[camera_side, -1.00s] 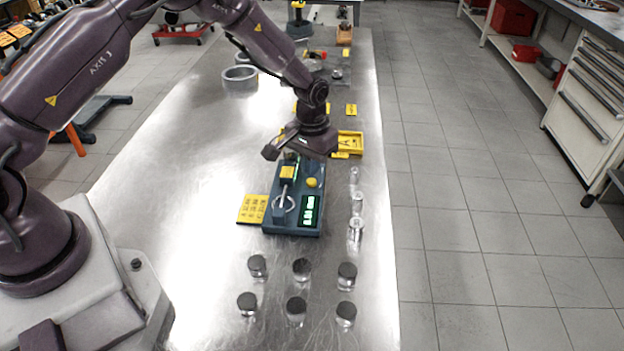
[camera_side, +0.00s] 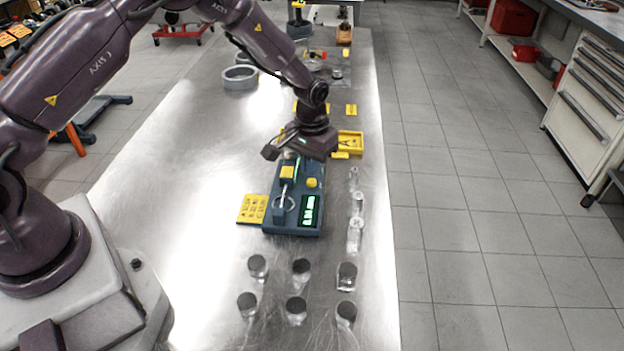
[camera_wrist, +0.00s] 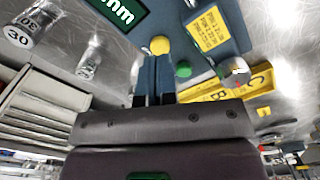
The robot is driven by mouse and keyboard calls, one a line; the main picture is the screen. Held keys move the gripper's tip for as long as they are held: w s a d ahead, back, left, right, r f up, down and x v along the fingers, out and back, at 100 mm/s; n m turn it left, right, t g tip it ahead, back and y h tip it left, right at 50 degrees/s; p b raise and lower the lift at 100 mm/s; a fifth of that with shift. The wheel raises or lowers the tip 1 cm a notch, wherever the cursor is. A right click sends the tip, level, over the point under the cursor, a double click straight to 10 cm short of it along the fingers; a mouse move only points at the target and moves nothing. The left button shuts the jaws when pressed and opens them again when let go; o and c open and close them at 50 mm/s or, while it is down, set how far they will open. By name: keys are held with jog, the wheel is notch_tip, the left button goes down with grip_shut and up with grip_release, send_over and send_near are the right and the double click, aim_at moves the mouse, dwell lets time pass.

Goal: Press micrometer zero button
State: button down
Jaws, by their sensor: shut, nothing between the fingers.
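The micrometer stand is a dark blue-grey block (camera_side: 290,216) on the metal table, with a metal frame and a lit green display (camera_side: 311,204). A round yellow button (camera_side: 312,182) sits on its top, above the display. I cannot tell whether the tips touch the button.
A green button (camera_wrist: 183,69) shows right of my fingers in the wrist view.

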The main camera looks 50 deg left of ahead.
aim_at(311, 181)
dwell(0.6)
jog(key=shift+f, duration=1.4)
jog(key=shift+r, duration=3)
jog(key=s, duration=0.1)
jog(key=s+g, duration=0.1)
jog(key=s, duration=0.1)
jog(key=shift+f+m, duration=0.2)
jog(key=shift+m, duration=0.1)
jog(key=s+d+r+m+t, duration=0.1)
jog(key=s+r+t, duration=0.5)
jog(key=s+r, duration=1.8)
notch_tip(311, 181, up, 3)
jog(key=shift+s+f+m+t, duration=0.15)
jog(key=shift+s+m+t, duration=0.15)
jog(key=shift+m, duration=0.4)
